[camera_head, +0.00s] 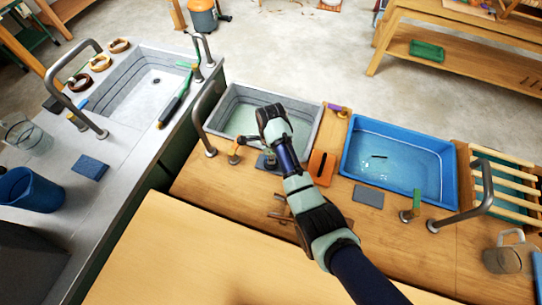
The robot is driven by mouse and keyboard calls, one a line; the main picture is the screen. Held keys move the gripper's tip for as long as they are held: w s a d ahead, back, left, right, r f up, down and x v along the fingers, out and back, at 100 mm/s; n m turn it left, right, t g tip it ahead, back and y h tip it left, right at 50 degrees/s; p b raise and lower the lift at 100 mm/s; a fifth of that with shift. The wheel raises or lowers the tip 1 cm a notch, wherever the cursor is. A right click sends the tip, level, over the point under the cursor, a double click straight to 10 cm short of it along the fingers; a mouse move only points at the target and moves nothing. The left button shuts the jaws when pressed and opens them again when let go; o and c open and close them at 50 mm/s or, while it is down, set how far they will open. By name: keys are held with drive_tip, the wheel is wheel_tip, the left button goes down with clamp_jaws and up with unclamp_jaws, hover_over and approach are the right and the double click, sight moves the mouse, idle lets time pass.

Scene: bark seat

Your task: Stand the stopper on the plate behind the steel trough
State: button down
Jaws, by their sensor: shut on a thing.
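The steel trough (309,137) is a grey rectangular basin with pale greenish contents, set in the wooden bench. A small grey-blue plate (261,163) lies on the wood on the near side of the trough, beside my forearm. My gripper (267,148) is low over this plate, partly hidden by my wrist. It is shut on a small dark thing, apparently the stopper (270,157), which shows only in part. I cannot tell whether that thing touches the plate or is upright.
An orange-handled lever (234,153) stands close left of my gripper; a tall spout (207,112) is beyond it. An orange block (322,165) is close right. A blue water tub (400,153) and a grey-blue pad (368,196) lie farther right.

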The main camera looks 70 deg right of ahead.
drive_tip(key=c, duration=1.1)
unclamp_jaws()
drive_tip(key=shift+f, duration=0.1)
drive_tip(key=shift+c, duration=0.2)
wheel_tip(320, 180, up, 12)
drive_tip(key=p, duration=0.3)
drive_tip(key=shift+p, duration=0.4)
